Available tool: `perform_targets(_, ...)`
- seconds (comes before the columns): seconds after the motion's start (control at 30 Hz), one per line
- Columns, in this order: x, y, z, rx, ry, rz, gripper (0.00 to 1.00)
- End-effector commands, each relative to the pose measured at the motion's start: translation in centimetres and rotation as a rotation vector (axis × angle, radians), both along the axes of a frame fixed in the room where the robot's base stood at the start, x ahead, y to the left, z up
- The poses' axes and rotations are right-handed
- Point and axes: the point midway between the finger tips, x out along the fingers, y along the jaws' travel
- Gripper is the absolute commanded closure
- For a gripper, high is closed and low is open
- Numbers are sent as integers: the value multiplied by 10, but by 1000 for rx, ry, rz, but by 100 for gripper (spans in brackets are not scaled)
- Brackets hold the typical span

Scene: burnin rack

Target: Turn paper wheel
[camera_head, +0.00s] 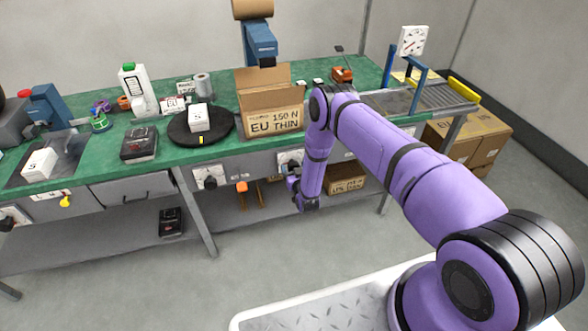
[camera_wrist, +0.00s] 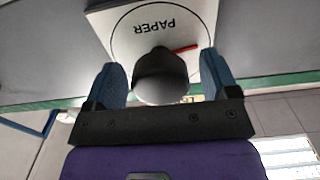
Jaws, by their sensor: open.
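The paper wheel is a dark round knob (camera_wrist: 160,75) on a white plate (camera_wrist: 110,22) marked PAPER, which reads upside down in the wrist view. A black circle and a short red mark surround the knob. My gripper (camera_wrist: 163,78) is open, with one blue finger on each side of the knob; I cannot tell whether either touches it. In the head view, my gripper (camera_head: 292,184) is low at the bench front, just below a white dial plate (camera_head: 288,157), and its fingers are mostly hidden.
The green bench top (camera_head: 222,152) holds a cardboard box (camera_head: 270,108), a black turntable (camera_head: 222,128) and a white bottle (camera_head: 139,92). Clear floor lies before the bench.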

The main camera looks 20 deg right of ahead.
Motion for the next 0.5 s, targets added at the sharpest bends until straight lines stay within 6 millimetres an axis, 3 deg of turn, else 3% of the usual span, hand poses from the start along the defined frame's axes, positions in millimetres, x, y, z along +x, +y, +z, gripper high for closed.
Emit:
perform_targets(0.17, 0, 0, 0, 0, 0, 0, 20)
perform_targets(0.37, 0, 0, 0, 0, 0, 0, 66)
perform_targets(0.5, 0, 0, 0, 1, 0, 0, 69)
